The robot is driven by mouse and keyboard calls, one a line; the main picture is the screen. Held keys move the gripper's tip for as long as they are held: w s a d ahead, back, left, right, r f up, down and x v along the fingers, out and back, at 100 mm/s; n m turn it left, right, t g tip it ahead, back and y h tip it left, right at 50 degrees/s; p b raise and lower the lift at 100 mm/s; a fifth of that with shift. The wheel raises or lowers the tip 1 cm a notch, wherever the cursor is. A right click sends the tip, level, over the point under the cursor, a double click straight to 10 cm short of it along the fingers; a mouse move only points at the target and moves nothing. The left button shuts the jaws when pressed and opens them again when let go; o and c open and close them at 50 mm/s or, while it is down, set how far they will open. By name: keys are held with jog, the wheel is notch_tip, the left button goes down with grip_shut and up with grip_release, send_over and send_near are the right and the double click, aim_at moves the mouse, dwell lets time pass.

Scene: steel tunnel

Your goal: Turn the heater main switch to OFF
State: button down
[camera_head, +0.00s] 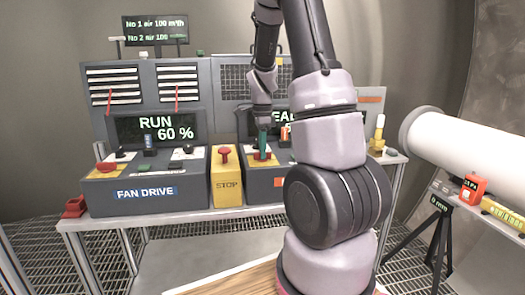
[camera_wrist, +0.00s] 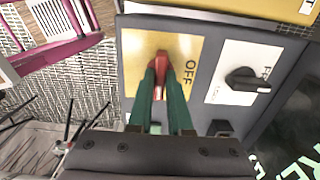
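The red switch knob (camera_wrist: 161,67) sits on a yellow plate (camera_wrist: 137,50) marked OFF in the wrist view. Its handle lies along the line of my fingers, up and down in that picture. My gripper (camera_wrist: 163,84) has two green fingers, one on each side of the knob, and they look closed on it. In the head view my gripper (camera_head: 262,150) reaches down onto the right console (camera_head: 262,185). There the knob is hidden by the fingers, and the console's screen is partly hidden by my arm.
A black knob (camera_wrist: 243,80) on a white plate is right of the red knob in the wrist view. In the head view, a yellow STOP box (camera_head: 227,180) stands left of the right console, beside the fan drive console (camera_head: 130,192). A white pipe (camera_head: 460,145) is at right.

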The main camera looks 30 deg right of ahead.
jog(key=shift+n, duration=0.3)
jog(key=n, duration=0.3)
jog(key=shift+n, duration=0.3)
jog(key=n, duration=1.3)
jog(key=shift+n, duration=0.3)
dwell(0.3)
jog(key=c, duration=0.8)
grip_release()
jog(key=shift+c, duration=0.2)
